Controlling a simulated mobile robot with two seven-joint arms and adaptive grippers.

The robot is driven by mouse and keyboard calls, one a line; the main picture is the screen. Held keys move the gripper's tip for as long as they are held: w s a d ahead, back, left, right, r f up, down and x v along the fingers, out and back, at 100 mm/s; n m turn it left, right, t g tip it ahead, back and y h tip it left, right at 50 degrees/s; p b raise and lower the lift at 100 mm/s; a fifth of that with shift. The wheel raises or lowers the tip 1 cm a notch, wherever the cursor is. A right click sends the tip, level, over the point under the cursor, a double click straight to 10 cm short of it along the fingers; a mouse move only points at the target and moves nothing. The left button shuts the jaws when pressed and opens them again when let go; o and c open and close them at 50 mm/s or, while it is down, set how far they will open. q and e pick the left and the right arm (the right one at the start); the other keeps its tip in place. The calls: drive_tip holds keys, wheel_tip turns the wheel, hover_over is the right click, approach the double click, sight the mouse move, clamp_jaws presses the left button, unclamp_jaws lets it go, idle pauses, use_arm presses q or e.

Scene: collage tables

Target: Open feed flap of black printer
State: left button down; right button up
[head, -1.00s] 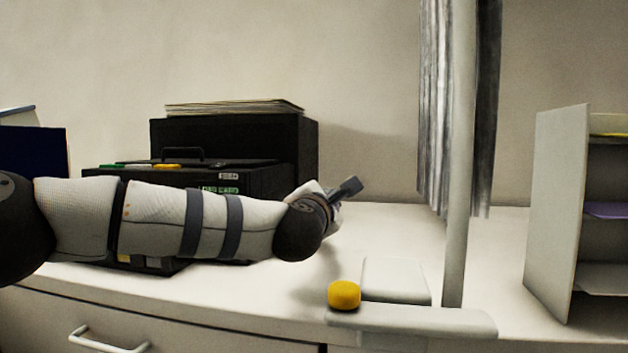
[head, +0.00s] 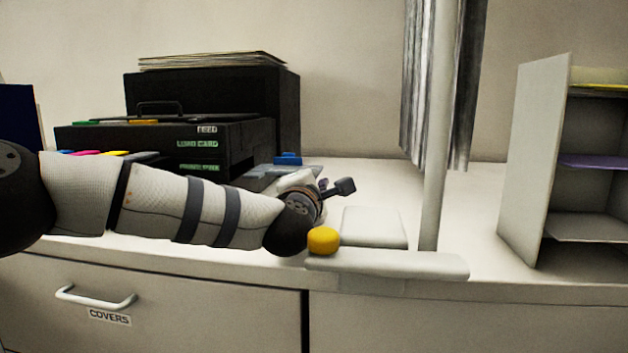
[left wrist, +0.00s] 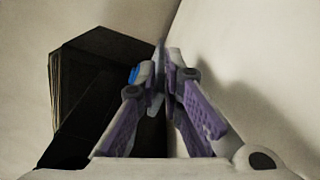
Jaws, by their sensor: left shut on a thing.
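The black printer (head: 235,145) stands on the left of the counter with a handle on top. Its side carries small labels, one reading FEED (head: 207,129) and one LOAD CARD. A grey plate (head: 262,172) with a blue block (head: 287,160) shows at its right end. My left gripper (head: 335,188) is just right of and in front of the printer; its fingers are mostly hidden by the wrist. In the left wrist view the purple-padded fingers (left wrist: 165,88) converge on a thin grey piece (left wrist: 159,75), beside a blue part. I cannot tell whether this is the flap. My right gripper is not in view.
A black box (head: 215,95) with papers on top stands behind the printer. A white post (head: 438,150) with hanging grey sheets rises at the right. A yellow knob (head: 323,240) sits by its base. A shelf unit (head: 535,165) stands far right.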

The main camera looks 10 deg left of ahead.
use_arm(q)
drive_tip(key=shift+f, duration=0.45)
drive_tip(key=c, duration=1.8)
unclamp_jaws()
drive_tip(key=shift+o, duration=0.2)
drive_tip(key=shift+a, duration=0.1)
drive_tip(key=shift+r, duration=0.1)
